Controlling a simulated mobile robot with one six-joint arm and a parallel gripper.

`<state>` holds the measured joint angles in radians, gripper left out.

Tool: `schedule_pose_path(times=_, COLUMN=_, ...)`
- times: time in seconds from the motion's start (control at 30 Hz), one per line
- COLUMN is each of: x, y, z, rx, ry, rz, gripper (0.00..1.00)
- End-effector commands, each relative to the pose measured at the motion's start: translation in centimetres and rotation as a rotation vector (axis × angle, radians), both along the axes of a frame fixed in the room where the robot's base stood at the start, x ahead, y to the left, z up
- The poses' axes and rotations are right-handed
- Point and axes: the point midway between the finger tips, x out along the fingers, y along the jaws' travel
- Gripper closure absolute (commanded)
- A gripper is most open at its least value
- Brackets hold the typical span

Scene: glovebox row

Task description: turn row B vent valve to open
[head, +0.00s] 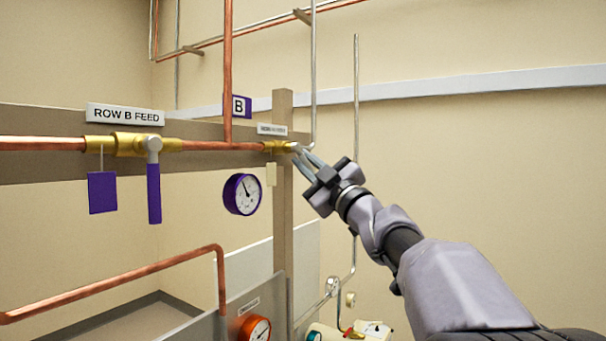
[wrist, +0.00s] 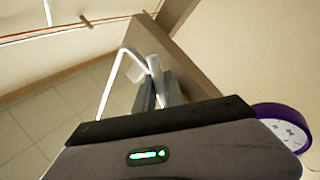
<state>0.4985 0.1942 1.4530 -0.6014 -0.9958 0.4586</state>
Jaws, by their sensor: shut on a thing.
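A small brass valve (head: 277,147) sits at the right end of the copper pipe, by the upright post. The small plate above it is too small to read surely; I take this as the row B vent valve. My gripper (head: 302,153) reaches in from the right, its fingers shut on the valve's handle, which they mostly hide. In the wrist view the fingers (wrist: 157,92) close around a pale piece (wrist: 155,66), apparently that handle. Its angle is hard to tell.
Left on the same pipe is the ROW B FEED valve with a purple handle (head: 154,193) hanging down and a purple tag (head: 102,192). A purple-rimmed gauge (head: 241,194) hangs below the pipe. A thin silver pipe (head: 313,70) rises beside my fingers. The post (head: 282,220) stands close.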

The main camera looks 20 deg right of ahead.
Motion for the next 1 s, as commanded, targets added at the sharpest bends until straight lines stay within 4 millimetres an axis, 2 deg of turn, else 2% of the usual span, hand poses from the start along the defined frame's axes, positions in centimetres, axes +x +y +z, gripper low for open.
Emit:
schedule_pose_path(times=0.53, x=-0.02, y=-0.05, z=0.27, rx=-0.018, ry=-0.015, rz=0.000, gripper=1.00)
schedule_pose_path(times=0.57, x=-0.02, y=-0.05, z=0.27, rx=-0.018, ry=-0.015, rz=0.000, gripper=0.83)
schedule_pose_path(times=0.67, x=-0.01, y=-0.05, z=0.24, rx=-0.018, ry=-0.015, rz=0.000, gripper=0.65)
schedule_pose_path(times=1.0, x=-0.25, y=-0.12, z=0.01, rx=-0.018, ry=-0.013, rz=0.000, gripper=0.65)
